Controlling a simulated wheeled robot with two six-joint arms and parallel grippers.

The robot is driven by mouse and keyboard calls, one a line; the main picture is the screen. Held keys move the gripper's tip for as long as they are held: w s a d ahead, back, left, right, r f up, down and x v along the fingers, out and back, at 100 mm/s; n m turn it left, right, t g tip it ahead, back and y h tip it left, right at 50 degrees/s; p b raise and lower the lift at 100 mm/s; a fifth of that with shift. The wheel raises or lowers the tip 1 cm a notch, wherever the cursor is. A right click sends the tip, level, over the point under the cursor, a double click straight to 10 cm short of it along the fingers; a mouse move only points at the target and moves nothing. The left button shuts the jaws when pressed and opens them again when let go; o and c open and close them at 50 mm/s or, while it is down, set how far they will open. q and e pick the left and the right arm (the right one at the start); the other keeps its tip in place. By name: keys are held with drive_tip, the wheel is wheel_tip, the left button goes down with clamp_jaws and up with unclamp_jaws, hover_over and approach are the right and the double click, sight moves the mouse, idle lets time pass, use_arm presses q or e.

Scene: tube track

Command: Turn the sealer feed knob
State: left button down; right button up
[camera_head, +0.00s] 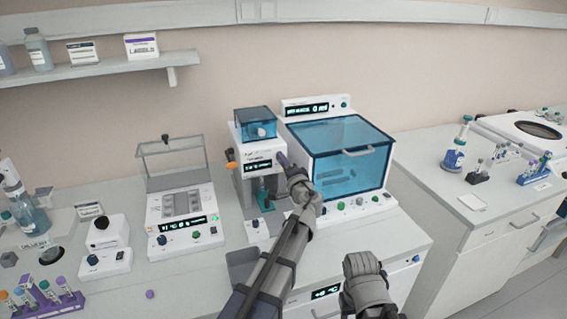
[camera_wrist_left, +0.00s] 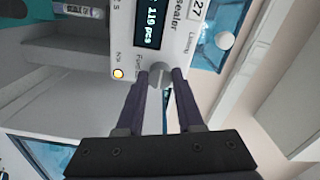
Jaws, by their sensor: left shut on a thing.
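The sealer (camera_head: 247,158) is a white upright machine with a blue clear hopper on top and a lit display, at the centre of the head view. In the head view my left gripper (camera_head: 284,160) is at the sealer's right side and the knob is hidden. My right gripper (camera_head: 365,265) hangs low over the bench front; its fingers are not clear.
A large machine with a blue clear lid (camera_head: 350,135) stands close to the right of my left gripper. A white device with a clear cover (camera_head: 187,225) stands on the left. Some bench front is clear.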

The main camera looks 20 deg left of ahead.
idle(0.4)
use_arm(q)
drive_tip(key=c, duration=0.5)
unclamp_jaws()
drive_tip(key=shift+c, duration=0.2)
drive_tip(key=shift+s, duration=0.1)
drive_tip(key=v, duration=0.7)
drive_tip(key=shift+s+d, duration=0.25)
drive_tip(key=shift+s, duration=0.05)
drive_tip(key=shift+f, duration=0.1)
